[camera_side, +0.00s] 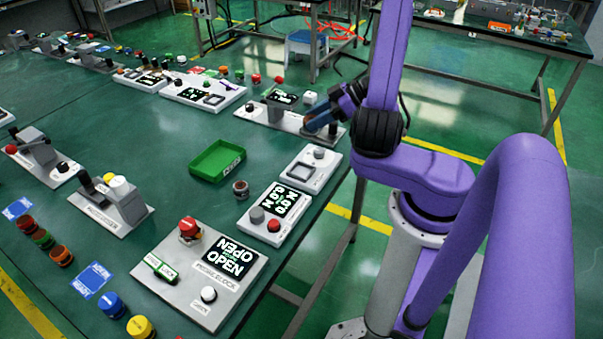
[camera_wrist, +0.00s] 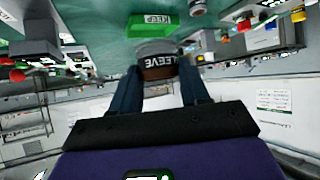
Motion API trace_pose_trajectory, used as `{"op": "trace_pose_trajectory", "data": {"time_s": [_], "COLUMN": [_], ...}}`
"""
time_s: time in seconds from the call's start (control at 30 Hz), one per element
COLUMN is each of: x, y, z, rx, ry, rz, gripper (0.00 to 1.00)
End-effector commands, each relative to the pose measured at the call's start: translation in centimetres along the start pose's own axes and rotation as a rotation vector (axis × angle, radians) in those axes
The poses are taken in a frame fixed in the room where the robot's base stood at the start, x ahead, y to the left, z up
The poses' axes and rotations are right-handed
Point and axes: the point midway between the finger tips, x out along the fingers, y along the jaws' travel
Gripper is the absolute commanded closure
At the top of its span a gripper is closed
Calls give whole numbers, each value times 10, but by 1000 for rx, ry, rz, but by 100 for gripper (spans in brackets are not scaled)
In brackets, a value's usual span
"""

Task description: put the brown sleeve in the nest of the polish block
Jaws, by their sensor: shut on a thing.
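In the wrist view, my gripper (camera_wrist: 158,80) is shut on the brown sleeve (camera_wrist: 158,72), a short round piece with a dark band lettered SLEEVE. In the side view, my gripper (camera_side: 320,118) is low at the bench's right edge, in front of a pale plate with a grey block (camera_side: 277,114); the sleeve is hardly visible there. Whether it touches that plate I cannot tell. A large foreground plate (camera_side: 180,283) has an OPEN display, a red button and a label ending in BLOCK. I cannot tell which unit is the polish block, and no nest is clearly visible.
A green KEEP tray (camera_side: 217,160) stands mid-bench; it also shows in the wrist view (camera_wrist: 152,24). A small dark cylinder (camera_side: 240,188) stands near it. Panels with buttons line the bench's right side. Coloured knobs and jars stand at the front left. Open green bench lies left of the tray.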

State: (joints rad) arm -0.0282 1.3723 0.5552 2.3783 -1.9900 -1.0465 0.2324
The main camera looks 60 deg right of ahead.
Motion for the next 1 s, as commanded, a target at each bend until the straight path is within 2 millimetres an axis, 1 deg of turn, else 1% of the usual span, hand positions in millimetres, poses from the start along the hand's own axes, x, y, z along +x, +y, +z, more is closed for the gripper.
{"op": "trace_pose_trajectory", "data": {"time_s": [0.03,0.3,0.4,0.5,0.6,0.7,0.77,1.0], "x": [-7,-39,-47,-53,-57,-56,-54,-34], "y": [-13,-85,-108,-124,-134,-137,-135,-115], "z": [4,20,23,25,26,26,26,27], "rx": [-11,-91,-116,-133,-145,-152,-153,-153], "ry": [0,0,-1,-1,-2,-1,1,0], "rz": [-17,-133,-168,-194,-210,-220,-223,-224], "gripper": [92,92,92,92,92,92,92,92]}}
